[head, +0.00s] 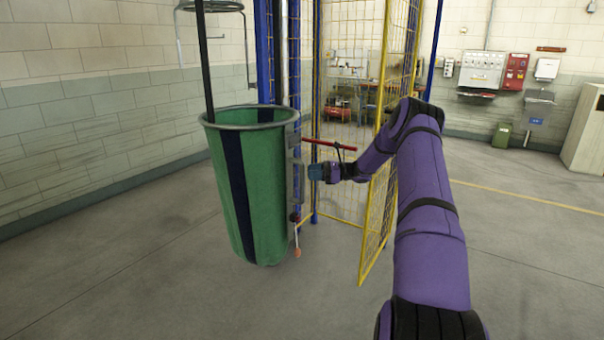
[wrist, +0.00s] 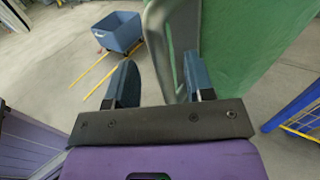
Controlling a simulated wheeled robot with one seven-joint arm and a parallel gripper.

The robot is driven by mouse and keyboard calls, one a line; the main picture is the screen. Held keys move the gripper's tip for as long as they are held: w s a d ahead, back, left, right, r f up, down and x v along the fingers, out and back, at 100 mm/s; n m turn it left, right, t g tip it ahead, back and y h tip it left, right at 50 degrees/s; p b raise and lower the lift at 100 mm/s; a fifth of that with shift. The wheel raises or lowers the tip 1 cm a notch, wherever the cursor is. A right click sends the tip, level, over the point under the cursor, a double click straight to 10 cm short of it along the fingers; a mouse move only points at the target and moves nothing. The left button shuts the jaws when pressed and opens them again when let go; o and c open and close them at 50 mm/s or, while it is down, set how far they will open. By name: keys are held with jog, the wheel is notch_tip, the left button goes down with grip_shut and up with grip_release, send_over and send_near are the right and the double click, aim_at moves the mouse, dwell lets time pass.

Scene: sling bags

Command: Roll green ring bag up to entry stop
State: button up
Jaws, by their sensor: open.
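The green ring bag (head: 272,200) with dark blue stripes hangs upright from a dark strap at left-centre in the head view. Its round grey rim (head: 205,122) is open at the top. Its green side (wrist: 245,40) fills the upper right of the wrist view. My gripper (head: 308,173) is at the bag's right side, jaws apart. In the wrist view my gripper (wrist: 160,66) has a grey curved metal bar (wrist: 154,30) showing between its fingers, close to the right one. I cannot tell whether they touch. I cannot make out the entry stop.
A yellow mesh gate (head: 378,225) stands close beside my arm. A red bar (head: 325,144) is just above my gripper. Blue posts (head: 260,50) stand behind the bag. A blue bin (wrist: 118,32) is on the floor. Floor left of the bag is clear.

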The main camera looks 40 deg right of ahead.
jog(key=shift+v, duration=2.4)
jog(key=shift+s, duration=0.1)
